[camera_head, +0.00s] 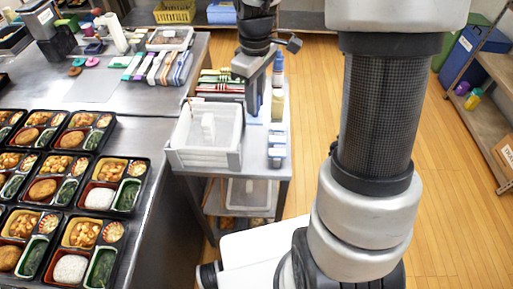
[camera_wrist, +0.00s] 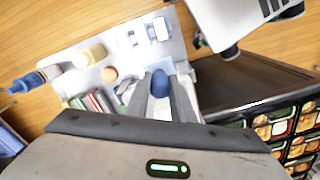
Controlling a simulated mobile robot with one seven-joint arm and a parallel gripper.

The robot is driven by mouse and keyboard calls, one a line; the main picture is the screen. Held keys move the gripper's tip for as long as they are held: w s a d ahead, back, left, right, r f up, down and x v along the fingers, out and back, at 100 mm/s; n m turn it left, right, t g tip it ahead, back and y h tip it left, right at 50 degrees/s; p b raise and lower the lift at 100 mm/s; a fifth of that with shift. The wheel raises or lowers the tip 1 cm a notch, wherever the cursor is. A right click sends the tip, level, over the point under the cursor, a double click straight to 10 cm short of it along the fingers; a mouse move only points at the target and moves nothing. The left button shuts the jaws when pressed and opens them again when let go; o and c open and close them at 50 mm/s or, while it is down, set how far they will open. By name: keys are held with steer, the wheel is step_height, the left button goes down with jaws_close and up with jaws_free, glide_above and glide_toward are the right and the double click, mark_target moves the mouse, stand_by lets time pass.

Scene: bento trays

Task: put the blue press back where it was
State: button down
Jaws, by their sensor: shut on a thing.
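The blue press shows in the wrist view as a rounded dark blue end (camera_wrist: 160,84) between the fingertips of my gripper (camera_wrist: 161,95). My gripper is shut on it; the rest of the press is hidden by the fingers. The press is hard to make out there. I cannot tell whether it touches the cart top.
On the cart stand a yellow bottle (camera_head: 277,103), a blue bottle (camera_head: 278,67) and red and green items (camera_head: 217,84) behind the bin. Two small grey-blue pieces (camera_head: 277,146) lie near its front. Filled bento trays (camera_head: 110,208) cover the left counter.

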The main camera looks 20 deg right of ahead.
step_height(320, 180, down, 16)
steer(key=shift+f+b, duration=0.1)
steer(key=shift+b, duration=0.2)
steer(key=shift+f, duration=0.15)
steer(key=c, duration=1.5)
jaws_free()
steer(key=shift+c, duration=0.2)
